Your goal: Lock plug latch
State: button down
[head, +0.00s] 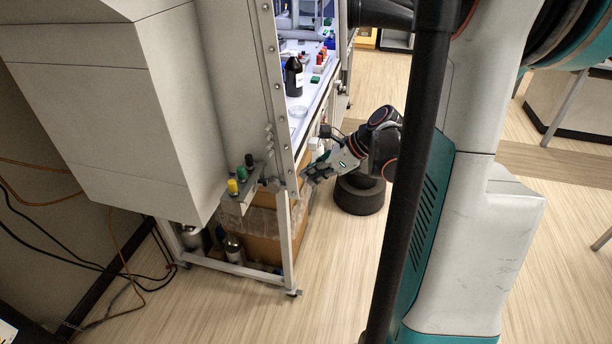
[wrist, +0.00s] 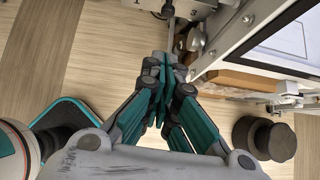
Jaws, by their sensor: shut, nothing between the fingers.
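My gripper (head: 312,172) is shut and empty, its fingertips close to the metal post at the right end of a grey bracket (head: 240,197). In the wrist view my gripper (wrist: 164,62) points at a cluster of metal fittings. A rounded metal fitting (wrist: 195,40) sits just beyond and right of the fingertips, beside a plate with a number. I cannot tell whether the fingertips touch it. The plug latch cannot be told apart for sure from these fittings, and its position is unclear. The fingers hide part of that area.
Yellow, green and black knobs (head: 241,174) stand on the bracket. A large grey cabinet (head: 95,105) fills the left. A bench with a dark bottle (head: 294,76) stands behind the post. A dark round object (head: 360,194) is on the floor. Open floor lies in front.

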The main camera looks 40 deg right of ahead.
aim_at(258, 182)
jog(key=w+a+f+b, duration=0.2)
jog(key=w+a+f, duration=0.3)
jog(key=w, duration=0.2)
jog(key=shift+w+a+f, duration=0.2)
jog(key=shift+w+f, duration=0.15)
jog(key=shift+f, duration=0.05)
jog(key=shift+w, duration=0.1)
jog(key=shift+w+a+b, duration=0.3)
jog(key=shift+w+a, duration=0.3)
jog(key=shift+w, duration=0.05)
